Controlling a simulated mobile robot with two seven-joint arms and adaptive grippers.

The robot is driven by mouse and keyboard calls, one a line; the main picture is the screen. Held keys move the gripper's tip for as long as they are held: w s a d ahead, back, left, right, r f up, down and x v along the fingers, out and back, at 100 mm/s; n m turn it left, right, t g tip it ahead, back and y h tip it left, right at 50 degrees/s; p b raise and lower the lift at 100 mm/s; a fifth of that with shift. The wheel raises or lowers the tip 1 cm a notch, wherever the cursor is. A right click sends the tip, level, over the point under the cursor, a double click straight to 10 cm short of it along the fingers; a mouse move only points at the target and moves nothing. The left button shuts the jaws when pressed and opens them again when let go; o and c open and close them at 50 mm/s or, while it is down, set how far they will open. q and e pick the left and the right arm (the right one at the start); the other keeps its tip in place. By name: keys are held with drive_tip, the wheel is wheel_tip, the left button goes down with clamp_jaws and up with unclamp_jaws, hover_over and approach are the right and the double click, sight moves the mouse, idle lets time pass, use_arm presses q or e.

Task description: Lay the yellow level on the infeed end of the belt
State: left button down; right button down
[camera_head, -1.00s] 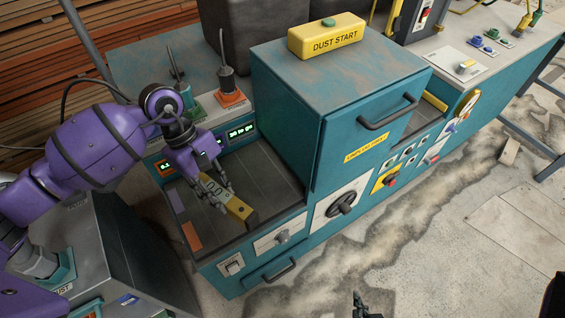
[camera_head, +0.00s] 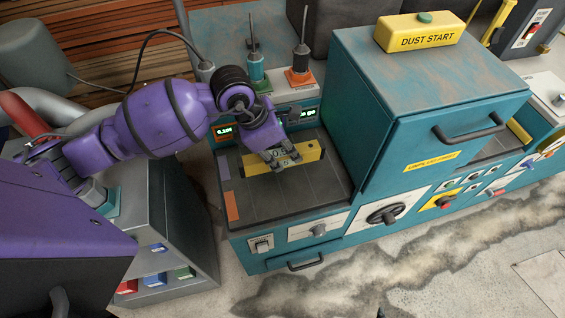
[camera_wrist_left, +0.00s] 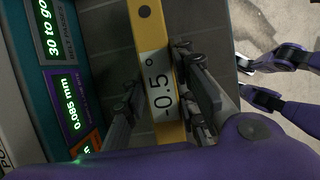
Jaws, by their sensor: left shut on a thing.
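The yellow level (camera_head: 308,153) is a bar with a display reading -0.5° in the left wrist view (camera_wrist_left: 148,40). My left gripper (camera_head: 284,160) is shut on it; in the left wrist view a finger of that gripper (camera_wrist_left: 160,95) stands on each side of the level. The level is over the dark infeed belt (camera_head: 262,204), lengthwise toward the teal housing. It is on or just above the belt; I cannot tell whether it touches. My right gripper (camera_wrist_left: 243,82) shows at the right of the left wrist view, fingers apart and empty.
The teal machine housing (camera_head: 430,140) with its handle rises just right of the belt. Lit displays (camera_head: 306,114) and posts on orange (camera_head: 300,77) and green bases line the belt's back edge. An orange patch (camera_head: 232,206) marks the belt's left end. The belt's front part is clear.

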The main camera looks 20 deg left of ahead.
sight(283, 162)
use_arm(q)
drive_tip(key=shift+f, duration=2.2)
drive_tip(key=shift+f, duration=0.2)
drive_tip(key=c, duration=1.4)
unclamp_jaws()
drive_tip(key=shift+r, duration=0.25)
drive_tip(key=v, duration=1.2)
drive_tip(key=shift+f, duration=0.1)
